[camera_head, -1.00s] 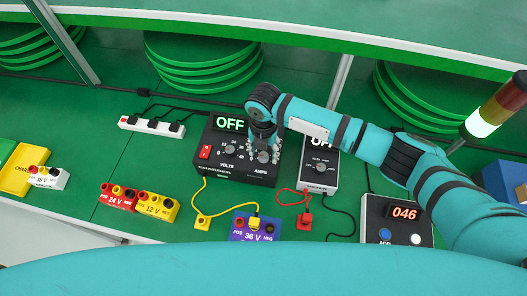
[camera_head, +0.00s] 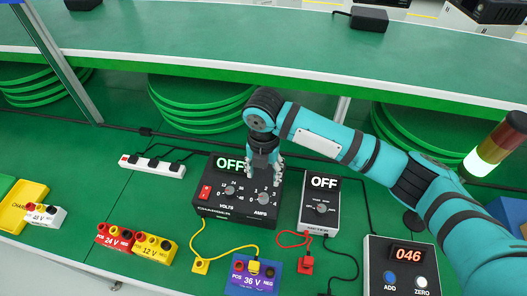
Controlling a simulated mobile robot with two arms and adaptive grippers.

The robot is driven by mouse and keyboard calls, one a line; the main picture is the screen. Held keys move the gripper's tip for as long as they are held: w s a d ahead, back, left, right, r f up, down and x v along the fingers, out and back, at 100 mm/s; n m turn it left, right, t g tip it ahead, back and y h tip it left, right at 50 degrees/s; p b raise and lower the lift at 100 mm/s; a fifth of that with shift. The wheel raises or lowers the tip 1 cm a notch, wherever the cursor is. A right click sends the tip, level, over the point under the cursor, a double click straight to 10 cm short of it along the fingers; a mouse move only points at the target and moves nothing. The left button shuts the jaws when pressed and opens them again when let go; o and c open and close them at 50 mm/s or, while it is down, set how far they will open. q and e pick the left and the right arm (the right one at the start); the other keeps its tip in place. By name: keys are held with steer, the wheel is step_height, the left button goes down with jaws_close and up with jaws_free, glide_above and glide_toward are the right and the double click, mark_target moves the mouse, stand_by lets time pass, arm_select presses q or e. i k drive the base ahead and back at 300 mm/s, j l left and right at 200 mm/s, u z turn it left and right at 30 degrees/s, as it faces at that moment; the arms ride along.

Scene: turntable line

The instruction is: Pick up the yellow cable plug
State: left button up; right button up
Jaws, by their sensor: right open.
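A yellow cable plug (camera_head: 200,266) lies on the green bench, in front of the black power supply (camera_head: 236,212). Its yellow cable leads toward the supply. A second yellow plug (camera_head: 254,267) sits on the purple 36 V block (camera_head: 239,288), with a yellow cable running from it. My right gripper (camera_head: 264,180) points down over the power supply, just behind the AMPS knob (camera_head: 264,198). It is open with nothing seen in it, away from both yellow plugs. My left gripper is not in view.
A meter (camera_head: 320,206) reading OFF and a red plug (camera_head: 306,265) are to the right. A counter box (camera_head: 402,251) shows 046. Red 24 V (camera_head: 115,238) and yellow 12 V (camera_head: 154,249) blocks stand left. A green shelf (camera_head: 200,35) runs behind.

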mark_target(254, 266)
steer(key=k, duration=1.5)
